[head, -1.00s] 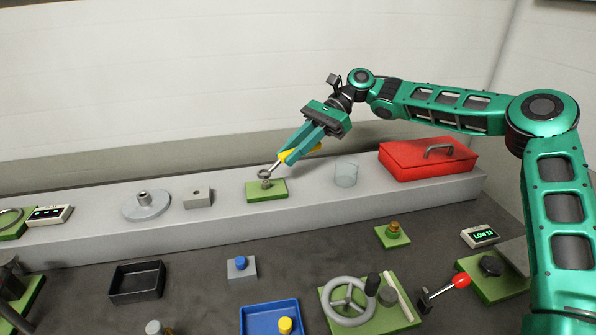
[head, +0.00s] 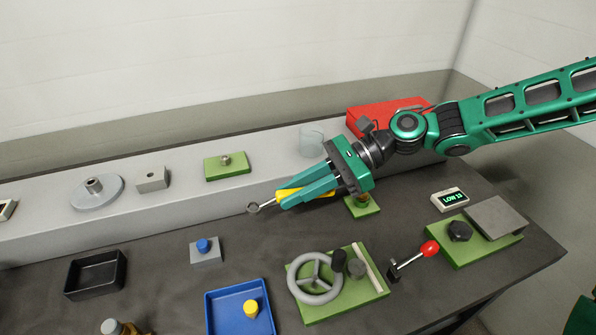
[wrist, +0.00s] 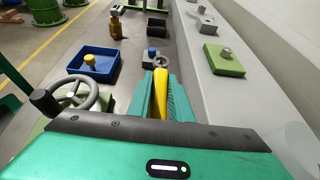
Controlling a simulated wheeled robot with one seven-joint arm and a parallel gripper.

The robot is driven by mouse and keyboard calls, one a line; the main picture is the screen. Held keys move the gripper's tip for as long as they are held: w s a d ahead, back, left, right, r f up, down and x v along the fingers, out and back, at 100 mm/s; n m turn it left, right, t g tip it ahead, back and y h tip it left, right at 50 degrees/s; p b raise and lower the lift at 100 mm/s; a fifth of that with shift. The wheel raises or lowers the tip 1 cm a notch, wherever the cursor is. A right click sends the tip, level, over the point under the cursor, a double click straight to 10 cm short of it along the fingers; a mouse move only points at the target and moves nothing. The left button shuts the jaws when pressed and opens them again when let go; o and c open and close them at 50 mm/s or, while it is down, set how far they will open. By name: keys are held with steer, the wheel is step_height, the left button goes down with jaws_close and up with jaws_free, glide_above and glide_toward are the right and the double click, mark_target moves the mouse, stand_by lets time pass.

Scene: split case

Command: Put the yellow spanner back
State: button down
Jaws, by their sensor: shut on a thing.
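The yellow spanner (head: 288,194) has a yellow handle and a grey ring end that points left. My gripper (head: 290,196) is shut on its handle and holds it in the air, in front of the grey ledge. In the wrist view the yellow handle (wrist: 160,92) shows between my green fingers (wrist: 160,98). A green block (head: 226,173) with a grey bolt head stands on the ledge, left of and behind the spanner; it also shows in the wrist view (wrist: 222,64).
A clear cup (head: 312,140) and a red case (head: 372,114) stand on the ledge behind my gripper. In front are a handwheel (head: 315,278), a blue tray (head: 212,318) and a red-knobbed lever (head: 430,248). A black tray (head: 72,292) and blue-knobbed block (head: 204,248) lie left.

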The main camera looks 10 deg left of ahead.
mark_target(296, 228)
steer(key=shift+s+d+f, duration=0.1)
steer(key=shift+d+f, duration=0.15)
steer(key=shift+f, duration=3.45)
steer(key=shift+f, duration=0.5)
steer(key=c, duration=1)
jaws_free()
steer(key=shift+c, duration=0.2)
step_height(296, 228, up, 4)
steer(key=shift+r, duration=0.15)
steer(key=s+a+r, duration=0.5)
steer(key=s+r, duration=0.1)
steer(key=s, duration=0.4)
steer(key=shift+a+r, duration=0.25)
